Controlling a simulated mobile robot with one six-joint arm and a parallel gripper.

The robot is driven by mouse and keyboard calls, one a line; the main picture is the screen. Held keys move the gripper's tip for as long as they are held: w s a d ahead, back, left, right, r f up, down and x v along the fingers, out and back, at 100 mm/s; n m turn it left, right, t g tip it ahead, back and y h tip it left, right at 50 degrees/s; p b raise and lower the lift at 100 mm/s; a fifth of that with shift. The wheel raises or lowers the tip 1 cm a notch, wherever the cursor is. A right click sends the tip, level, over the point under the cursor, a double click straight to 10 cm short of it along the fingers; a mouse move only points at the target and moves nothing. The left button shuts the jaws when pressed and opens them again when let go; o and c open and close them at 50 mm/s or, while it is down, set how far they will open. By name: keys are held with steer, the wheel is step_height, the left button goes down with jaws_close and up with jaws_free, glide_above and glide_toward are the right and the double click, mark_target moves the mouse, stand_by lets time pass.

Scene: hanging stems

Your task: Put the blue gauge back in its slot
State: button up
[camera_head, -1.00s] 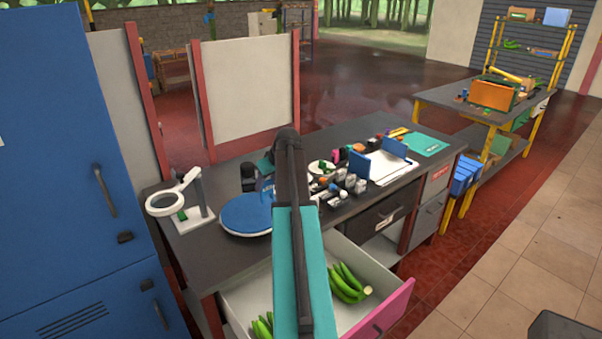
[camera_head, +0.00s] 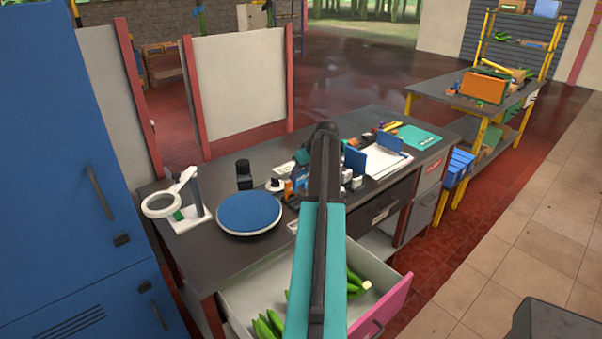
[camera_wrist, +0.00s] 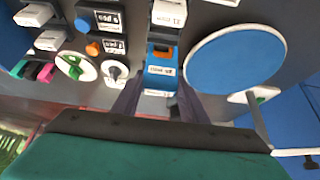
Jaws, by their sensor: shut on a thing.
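In the wrist view, the blue gauge (camera_wrist: 161,72), a small blue block with an orange part and white labels, is between the two dark fingers of my gripper (camera_wrist: 157,92). The fingers are shut on it. Labelled holders with a blue knob (camera_wrist: 83,24) and an orange knob (camera_wrist: 93,48) are to its left in that view. I cannot tell which slot belongs to the gauge. In the head view my arm hides the gripper and part of the row of small devices on the bench.
A round blue turntable (camera_head: 248,213) and a white ring magnifier (camera_head: 162,202) stand left of my arm on the dark bench. Blue upright panels and a clipboard (camera_head: 385,163) are to the right. An open drawer (camera_head: 250,283) with green bananas juts out below my arm.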

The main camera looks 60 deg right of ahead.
mark_target(301, 181)
steer(key=shift+f, duration=0.15)
steer(key=shift+f+b, duration=0.9)
steer(key=shift+f, duration=1.35)
steer(key=shift+s+f+b, duration=0.15)
steer(key=shift+f+b, duration=0.95)
steer(key=shift+f, duration=0.35)
steer(key=o, duration=1.5)
steer(key=shift+c, duration=0.2)
steer(key=b+v, duration=0.3)
steer(key=v, duration=1)
steer(key=shift+s+r, duration=0.25)
steer(key=shift+r, duration=0.05)
